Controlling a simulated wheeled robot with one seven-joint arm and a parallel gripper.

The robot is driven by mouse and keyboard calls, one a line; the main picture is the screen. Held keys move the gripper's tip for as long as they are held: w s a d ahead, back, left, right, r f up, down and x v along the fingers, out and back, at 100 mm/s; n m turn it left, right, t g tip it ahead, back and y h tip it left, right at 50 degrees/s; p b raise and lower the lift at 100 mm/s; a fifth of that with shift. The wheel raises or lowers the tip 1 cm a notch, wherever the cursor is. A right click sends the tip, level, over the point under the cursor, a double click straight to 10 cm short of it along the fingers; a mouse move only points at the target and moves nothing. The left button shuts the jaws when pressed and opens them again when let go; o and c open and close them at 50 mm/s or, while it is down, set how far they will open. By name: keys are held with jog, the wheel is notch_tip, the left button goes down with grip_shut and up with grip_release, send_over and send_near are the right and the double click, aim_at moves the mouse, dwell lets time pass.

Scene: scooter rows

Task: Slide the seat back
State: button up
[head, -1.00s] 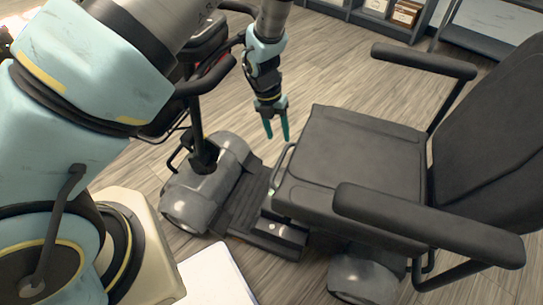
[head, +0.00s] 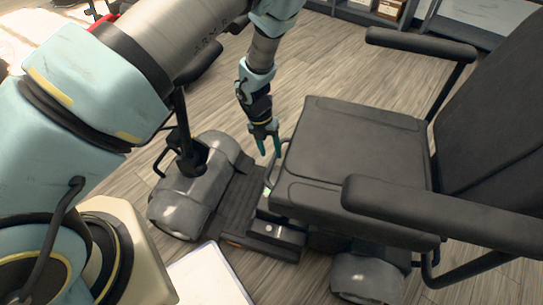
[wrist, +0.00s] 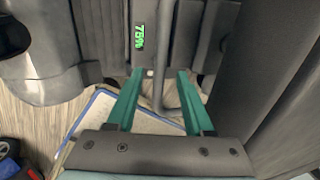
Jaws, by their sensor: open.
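The scooter's black padded seat (head: 350,140), with backrest (head: 495,110) and armrests, fills the right half of the head view. A thin metal bar (head: 271,174) shows at the seat's front edge, partly hidden by my gripper. My gripper (head: 269,152) is open and points down right beside that front edge. In the wrist view, a grey bent bar (wrist: 161,60) runs between the two teal fingers of my gripper (wrist: 160,76). The fingers stand apart on either side of it. I cannot tell whether either finger touches it.
The scooter's grey front housing (head: 195,185) and dark footboard (head: 235,205) lie left of the seat. A green "75%" display (wrist: 138,37) shows in the wrist view. A white flat panel (head: 208,276) lies at the bottom. Wooden floor is clear behind the seat's far side.

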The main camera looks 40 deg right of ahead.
jog(key=shift+s+d+f, duration=0.1)
jog(key=shift+f, duration=0.6)
jog(key=shift+s+d+f, duration=0.1)
jog(key=shift+f, duration=0.55)
jog(key=shift+c, duration=0.3)
grip_shut()
